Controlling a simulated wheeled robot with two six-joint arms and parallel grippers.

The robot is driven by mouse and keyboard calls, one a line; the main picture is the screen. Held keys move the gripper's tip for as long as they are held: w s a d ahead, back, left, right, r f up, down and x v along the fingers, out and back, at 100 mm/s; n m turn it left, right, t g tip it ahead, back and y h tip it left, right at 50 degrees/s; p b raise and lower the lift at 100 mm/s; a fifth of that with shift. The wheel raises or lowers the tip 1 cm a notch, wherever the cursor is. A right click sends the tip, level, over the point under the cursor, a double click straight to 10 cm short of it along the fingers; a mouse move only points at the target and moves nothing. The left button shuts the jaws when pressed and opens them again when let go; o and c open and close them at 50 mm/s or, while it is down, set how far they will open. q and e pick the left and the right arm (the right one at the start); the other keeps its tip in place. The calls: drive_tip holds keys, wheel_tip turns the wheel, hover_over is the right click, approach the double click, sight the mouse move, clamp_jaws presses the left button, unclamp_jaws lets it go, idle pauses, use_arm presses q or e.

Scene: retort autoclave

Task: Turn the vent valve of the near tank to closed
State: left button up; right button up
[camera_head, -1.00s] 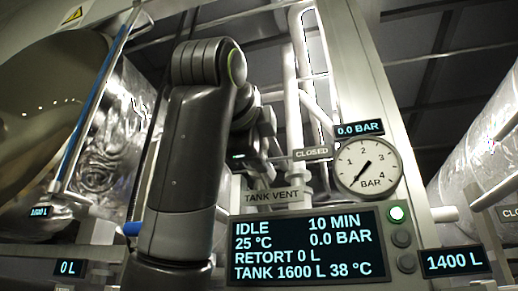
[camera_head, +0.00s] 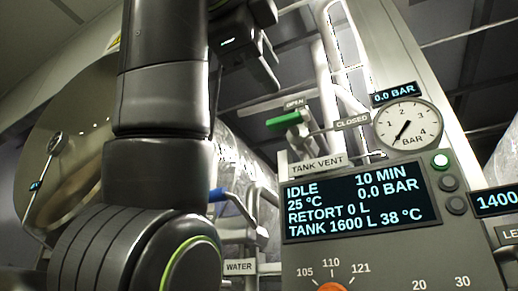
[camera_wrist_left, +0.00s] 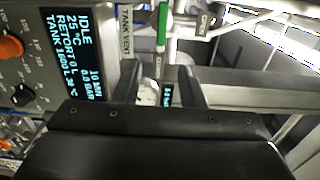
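The tank vent valve has a green handle (camera_head: 284,121), which lies nearly level and points left in the head view. An OPEN sign (camera_head: 293,104) is just above it and a CLOSED sign (camera_head: 352,122) is to its right. The TANK VENT plate (camera_head: 317,164) is below. The green handle also shows at the top of the left wrist view (camera_wrist_left: 162,24). My left gripper (camera_head: 264,72) is above the handle in the head view, apart from it. In the left wrist view its fingers (camera_wrist_left: 158,88) are spread with nothing held between them. My right gripper is out of view.
A control panel screen (camera_head: 360,202) reads IDLE, TANK 1600 L. A round pressure gauge (camera_head: 407,125) is above it. White vertical pipes (camera_head: 340,60) rise behind the valve. A blue handle (camera_head: 218,196) stands by the WATER sign (camera_head: 238,267).

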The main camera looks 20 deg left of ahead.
use_arm(q)
drive_tip(key=shift+s+a, duration=0.1)
drive_tip(key=shift+s, duration=0.9)
